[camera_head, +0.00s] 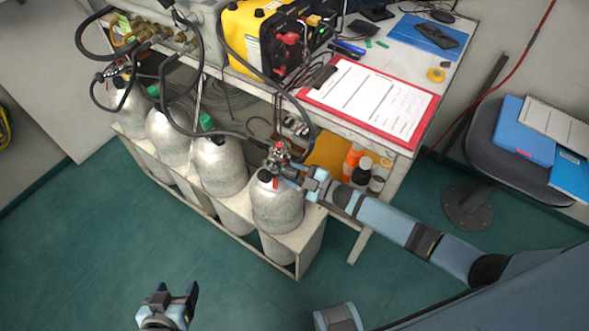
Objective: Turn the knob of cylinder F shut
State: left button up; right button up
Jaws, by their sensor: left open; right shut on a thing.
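Several silver cylinders stand in a row in a light rack (170,181). I cannot read letters on them. The cylinder at the right end (277,208) has a valve (278,155) with a hose, and black and red parts at its neck. My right gripper (290,171) is shut at this valve, on what seems to be its knob; the jaws hide most of it, and I cannot tell how far it is turned. Green knobs (206,121) top two other cylinders. My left gripper (176,291) is open and empty above the floor, apart from the rack.
A black hose (222,133) loops over the cylinders. Behind them a bench (345,127) holds a yellow-black unit (262,35) and a red clipboard (366,98). Bottles (361,172) stand under the bench. A stool (485,125) is at the right. The green floor (80,240) at left front is clear.

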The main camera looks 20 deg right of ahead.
jog(key=m+p, duration=0.1)
jog(key=m, duration=0.2)
jog(key=shift+r, duration=0.15)
jog(key=m+p, duration=0.1)
jog(key=m, duration=0.3)
jog(key=m+p, duration=0.1)
jog(key=m, duration=0.6)
jog(key=shift+m, duration=0.3)
jog(key=m, duration=0.4)
jog(key=shift+s+g, duration=0.1)
jog(key=shift+g, duration=0.2)
jog(key=m+b, duration=0.1)
jog(key=m, duration=0.3)
jog(key=shift+a+b, duration=0.1)
jog(key=shift+b, duration=0.3)
jog(key=shift+m, duration=0.6)
